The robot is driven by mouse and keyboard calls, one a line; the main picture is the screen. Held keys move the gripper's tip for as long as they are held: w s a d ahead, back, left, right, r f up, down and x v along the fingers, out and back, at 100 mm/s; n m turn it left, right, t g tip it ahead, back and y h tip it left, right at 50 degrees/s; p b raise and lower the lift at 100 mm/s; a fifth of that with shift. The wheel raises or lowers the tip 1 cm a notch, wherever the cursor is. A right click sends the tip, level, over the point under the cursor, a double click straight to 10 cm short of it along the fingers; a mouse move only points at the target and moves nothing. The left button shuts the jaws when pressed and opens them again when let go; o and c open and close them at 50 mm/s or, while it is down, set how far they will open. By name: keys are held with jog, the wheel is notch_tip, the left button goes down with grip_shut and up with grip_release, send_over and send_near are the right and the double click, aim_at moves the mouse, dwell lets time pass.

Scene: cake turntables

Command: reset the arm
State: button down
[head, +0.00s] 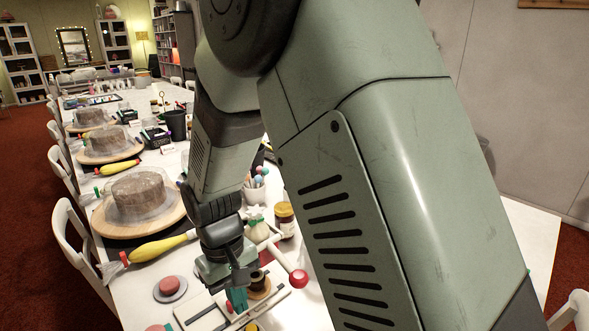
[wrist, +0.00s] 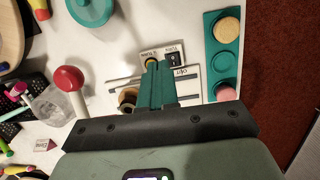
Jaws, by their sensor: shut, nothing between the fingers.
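My gripper (head: 237,299) hangs low over the near part of the white table (head: 130,285), its teal fingers pointing down. In the wrist view the two teal fingers of my gripper (wrist: 158,68) lie together, with nothing seen between them. They are over a white slotted panel (wrist: 190,84) with small printed labels. I cannot tell whether the fingertips touch it. In the head view the white panel (head: 205,316) is partly hidden by the gripper. A small dark spool-like piece (head: 260,281) stands just right of the fingers.
Cakes under clear domes, such as the nearest cake (head: 138,190), line the table's left side. A yellow piping bag (head: 160,247) lies left of my gripper. A red-knobbed handle (head: 298,278) and a jar (head: 284,219) are close right. A teal tray (wrist: 222,60) holds round pieces.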

jog(key=s+d+r+m+t+y, duration=0.1)
jog(key=d+r+m+t, duration=0.25)
jog(key=d+r, duration=1.15)
jog(key=s+d+r+m+t, duration=0.3)
jog(key=s+d+r+m, duration=0.1)
jog(key=s+d+r, duration=0.4)
jog(key=shift+s+r+m, duration=0.35)
jog(key=shift+s+r, duration=0.35)
jog(key=shift+s, duration=0.45)
